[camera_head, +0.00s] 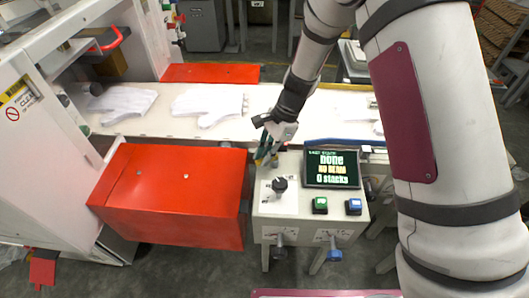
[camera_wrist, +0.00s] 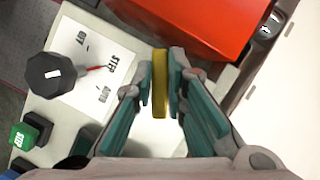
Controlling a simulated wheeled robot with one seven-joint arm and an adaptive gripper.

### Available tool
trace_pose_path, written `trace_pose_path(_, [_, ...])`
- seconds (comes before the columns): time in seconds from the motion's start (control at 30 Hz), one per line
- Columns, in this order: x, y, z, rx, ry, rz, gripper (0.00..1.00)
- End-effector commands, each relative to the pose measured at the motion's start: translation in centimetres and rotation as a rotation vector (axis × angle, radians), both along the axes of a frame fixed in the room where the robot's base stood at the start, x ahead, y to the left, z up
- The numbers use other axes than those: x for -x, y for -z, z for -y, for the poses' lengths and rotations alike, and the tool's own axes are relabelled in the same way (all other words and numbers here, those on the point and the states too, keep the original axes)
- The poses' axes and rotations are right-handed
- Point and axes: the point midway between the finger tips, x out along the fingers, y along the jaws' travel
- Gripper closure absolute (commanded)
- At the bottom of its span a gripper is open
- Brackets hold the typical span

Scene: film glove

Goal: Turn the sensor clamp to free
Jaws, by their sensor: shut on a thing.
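My gripper (camera_head: 266,157) is at the back left corner of the control box, beside the red cover. In the wrist view the green fingers of my gripper (camera_wrist: 160,88) are closed on a narrow upright yellow bar (camera_wrist: 160,70). The yellow bar is likely the handle of the sensor clamp, but no label on it shows. Its lower part and mounting are hidden by the fingers.
The control box (camera_head: 262,222) carries a black knob (camera_head: 280,184), green button (camera_head: 320,205), blue button (camera_head: 354,206) and a screen (camera_head: 331,168) reading "DONE", "NO BEAM", "0 stacks". A red cover (camera_head: 180,195) stands close left. White gloves (camera_head: 207,103) lie on the belt behind.

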Motion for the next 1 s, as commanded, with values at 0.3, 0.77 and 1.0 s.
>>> trace_pose_path(0.3, [0.6,0.0,0.5,-0.001,-0.302,0.002,1.0])
trace_pose_path(0.77, [1.5,0.0,1.7,0.0,-0.733,0.0,1.0])
trace_pose_path(1.0, [1.6,0.0,2.3,0.001,-0.913,0.001,1.0])
